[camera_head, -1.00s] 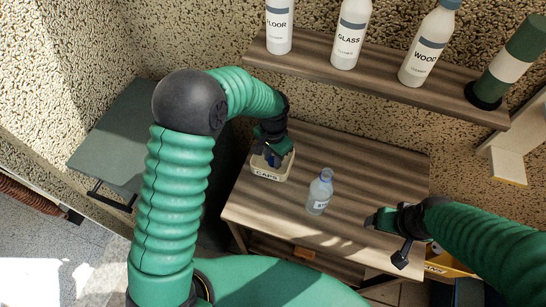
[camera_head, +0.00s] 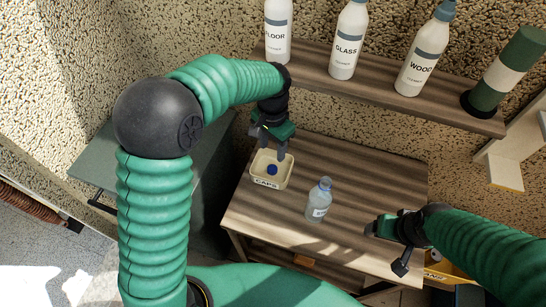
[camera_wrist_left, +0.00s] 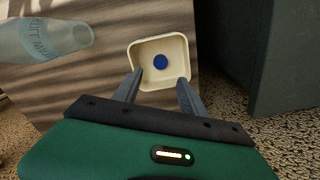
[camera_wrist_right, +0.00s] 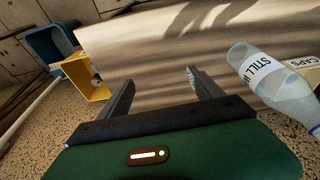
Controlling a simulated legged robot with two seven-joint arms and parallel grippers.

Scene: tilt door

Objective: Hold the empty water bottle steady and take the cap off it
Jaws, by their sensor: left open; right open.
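A clear water bottle (camera_head: 319,201) stands upright on the wooden table, with no cap on its neck. It also shows in the left wrist view (camera_wrist_left: 45,40) and in the right wrist view (camera_wrist_right: 268,84). The blue cap (camera_head: 272,169) lies inside the cream box labelled CAPS (camera_head: 262,183); it shows there in the left wrist view (camera_wrist_left: 160,62) too. My left gripper (camera_head: 267,150) is open and empty just above that box. My right gripper (camera_head: 374,228) is open and empty to the right of the bottle, apart from it.
The wooden table (camera_head: 360,180) is mostly clear around the bottle. A shelf (camera_head: 390,94) above holds several cleaner bottles. A yellow bin (camera_head: 445,270) is at lower right, and a grey-green surface (camera_head: 110,165) stands to the left.

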